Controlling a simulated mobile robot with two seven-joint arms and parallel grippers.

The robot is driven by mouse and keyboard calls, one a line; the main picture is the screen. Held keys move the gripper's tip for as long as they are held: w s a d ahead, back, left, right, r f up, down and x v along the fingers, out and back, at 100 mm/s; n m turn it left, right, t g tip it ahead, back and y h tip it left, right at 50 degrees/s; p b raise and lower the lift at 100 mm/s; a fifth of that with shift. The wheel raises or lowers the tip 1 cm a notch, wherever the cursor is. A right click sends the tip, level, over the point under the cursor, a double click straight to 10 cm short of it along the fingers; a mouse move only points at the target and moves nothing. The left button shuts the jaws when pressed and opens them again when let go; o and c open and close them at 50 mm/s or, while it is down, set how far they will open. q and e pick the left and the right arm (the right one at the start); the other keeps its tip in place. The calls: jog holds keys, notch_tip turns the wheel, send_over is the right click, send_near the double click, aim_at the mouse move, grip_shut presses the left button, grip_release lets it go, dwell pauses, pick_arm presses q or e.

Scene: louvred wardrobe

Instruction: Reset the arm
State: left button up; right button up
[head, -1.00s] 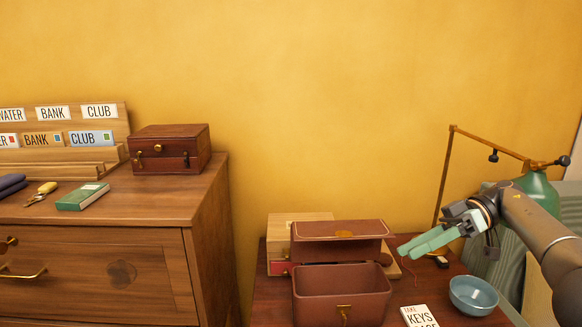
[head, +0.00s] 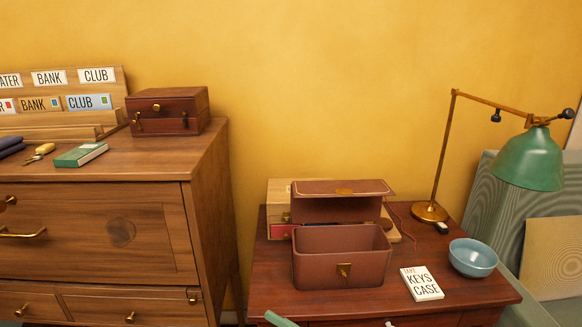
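A pale green fingertip (head: 279,319), which looks like part of my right gripper, shows at the bottom edge in front of the side table. The rest of that gripper and its arm are below the picture, so its opening is hidden. My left gripper is not in view. The brown leather case (head: 342,262) stands on the side table with its lid up, and its inside looks empty from here.
The side table (head: 455,288) also bears a card reading "KEYS CASE" (head: 421,284), a blue bowl (head: 473,259) and a green lamp (head: 530,160). A wooden dresser (head: 90,240) with a small box (head: 170,108) stands left.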

jog(key=s+d+f+m+t+h+b, duration=0.2)
jog(key=s+d+f+m+h, duration=0.2)
jog(key=s+d+f+h, duration=0.4)
jog(key=s+d+f+m+t+h+b, duration=0.35)
jog(key=s+d+f+h, duration=0.2)
jog(key=d+h, duration=0.4)
pick_arm(q)
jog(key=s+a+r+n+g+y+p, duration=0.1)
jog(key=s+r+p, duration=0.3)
jog(key=p, duration=1.8)
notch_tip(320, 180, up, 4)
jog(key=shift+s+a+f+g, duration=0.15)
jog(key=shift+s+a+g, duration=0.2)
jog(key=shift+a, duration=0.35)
pick_arm(e)
jog(key=s+d+r+m+g, duration=0.2)
jog(key=s+r+g, duration=0.2)
jog(key=s+r, duration=0.2)
jog(key=shift+d+h, duration=0.25)
jog(key=shift+h, duration=0.1)
jog(key=shift+g, duration=0.25)
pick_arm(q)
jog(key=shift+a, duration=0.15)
pick_arm(e)
jog(key=shift+w+a+r, duration=0.1)
